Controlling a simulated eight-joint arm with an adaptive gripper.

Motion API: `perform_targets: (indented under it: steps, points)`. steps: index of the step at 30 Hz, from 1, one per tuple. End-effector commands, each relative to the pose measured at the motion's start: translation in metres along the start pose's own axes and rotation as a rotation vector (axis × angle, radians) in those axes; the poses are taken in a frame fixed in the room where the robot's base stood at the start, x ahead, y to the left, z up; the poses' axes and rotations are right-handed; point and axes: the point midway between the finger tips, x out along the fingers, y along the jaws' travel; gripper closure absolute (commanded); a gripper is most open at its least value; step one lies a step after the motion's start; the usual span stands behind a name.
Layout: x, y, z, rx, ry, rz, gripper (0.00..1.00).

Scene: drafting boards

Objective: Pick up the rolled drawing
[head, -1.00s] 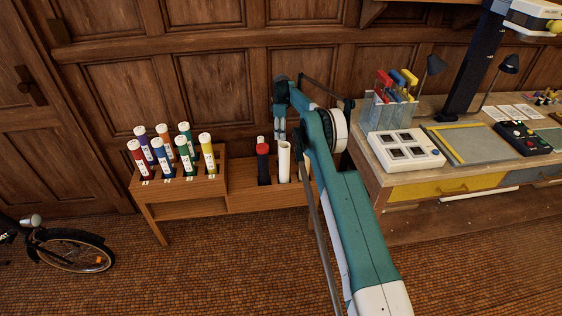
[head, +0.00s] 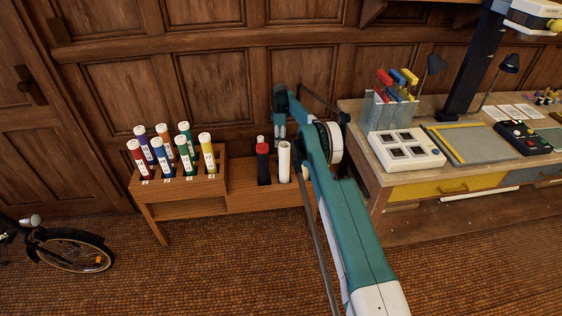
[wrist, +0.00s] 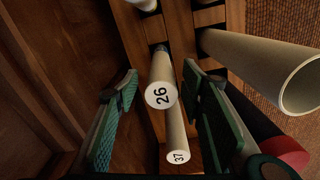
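In the wrist view a pale rolled drawing with a round end marked 26 (wrist: 162,88) stands in the wooden rack, between my gripper's two green-padded fingers. A second pale roll marked 37 (wrist: 176,145) is close by, nearer the bottom of the picture. My gripper (wrist: 160,78) is open, with a visible gap on both sides of roll 26. In the head view my gripper (head: 279,131) points down over the back of the low rack (head: 240,201). The rolls are mostly hidden there.
A wide white open tube (head: 284,162) and a black tube with a red cap (head: 263,163) stand in the low rack beside the rolls. Several coloured capped tubes fill the higher rack (head: 150,190) at left. A workbench (head: 376,165) stands at right, panelled wall behind.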

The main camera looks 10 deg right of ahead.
Motion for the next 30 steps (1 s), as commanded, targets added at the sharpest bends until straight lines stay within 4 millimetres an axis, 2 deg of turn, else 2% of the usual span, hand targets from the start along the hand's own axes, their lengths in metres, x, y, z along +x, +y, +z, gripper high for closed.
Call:
perform_targets:
  steps: [3, 17, 30]
  points:
    - [0.008, 0.000, 0.000, 0.000, 0.000, 0.000, 0.60]
    - [0.013, 0.000, 0.000, 0.000, 0.000, 0.000, 0.60]
    - [0.057, -0.002, 0.001, 0.000, 0.000, 0.000, 0.60]
